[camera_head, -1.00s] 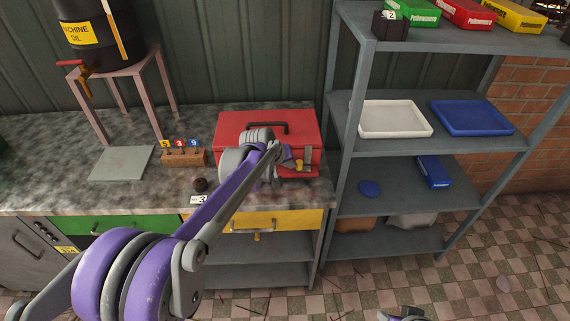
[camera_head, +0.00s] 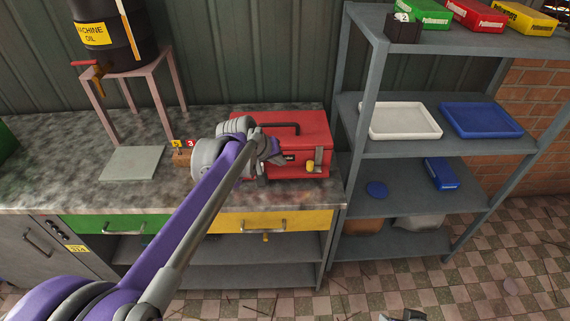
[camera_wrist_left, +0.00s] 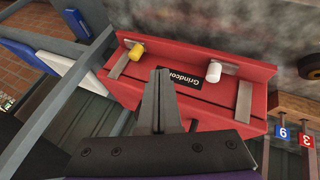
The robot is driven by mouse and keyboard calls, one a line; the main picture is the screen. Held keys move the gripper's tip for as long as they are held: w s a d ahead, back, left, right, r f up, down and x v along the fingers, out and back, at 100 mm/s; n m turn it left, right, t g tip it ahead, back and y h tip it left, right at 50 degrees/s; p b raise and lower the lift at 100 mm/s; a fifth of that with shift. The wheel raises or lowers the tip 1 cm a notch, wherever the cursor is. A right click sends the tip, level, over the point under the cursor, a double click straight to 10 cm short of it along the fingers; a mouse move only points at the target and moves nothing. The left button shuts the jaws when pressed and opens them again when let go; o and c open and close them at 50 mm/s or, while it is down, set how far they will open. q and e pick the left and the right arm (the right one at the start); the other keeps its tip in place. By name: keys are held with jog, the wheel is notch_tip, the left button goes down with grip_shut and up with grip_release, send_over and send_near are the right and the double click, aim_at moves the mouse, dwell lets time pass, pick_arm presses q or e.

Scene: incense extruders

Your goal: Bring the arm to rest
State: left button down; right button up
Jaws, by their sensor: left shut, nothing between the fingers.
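My left arm reaches in from the lower left over the workbench (camera_head: 50,180). Its gripper (camera_head: 262,170) hangs before the front of the red toolbox (camera_head: 310,140). In the left wrist view the gripper's fingers (camera_wrist_left: 158,100) are together with nothing between them. Behind them is the toolbox front (camera_wrist_left: 205,115), upside down, with a yellow latch (camera_wrist_left: 136,50) and a white latch (camera_wrist_left: 214,71). I cannot tell whether the fingertips touch the box. A small grey part of my right arm shows at the bottom edge of the head view; its jaws cannot be made out.
A grey metal shelf (camera_head: 365,90) stands right of the bench, holding a white tray (camera_head: 400,121) and a blue tray (camera_head: 482,120). A machine oil barrel (camera_head: 100,35) sits on a pink stand (camera_head: 150,72) at left. My arm partly hides the numbered wooden block (camera_head: 181,158).

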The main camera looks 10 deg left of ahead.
pick_arm(q)
jog(key=shift+v, duration=0.85)
jog(key=shift+a, duration=0.1)
jog(key=s+f+m+y, duration=0.1)
jog(key=s+f, duration=0.2)
jog(key=s, duration=0.7)
jog(key=s+f+m+g+y, duration=0.1)
jog(key=s+f, duration=0.3)
jog(key=s, duration=0.6)
jog(key=s+a+f+m, duration=0.1)
jog(key=s+f+m, duration=0.1)
jog(key=s, duration=0.8)
jog(key=shift+s+f+y+p, duration=0.35)
jog(key=shift+f+y, duration=0.05)
jog(key=shift+f, duration=0.5)
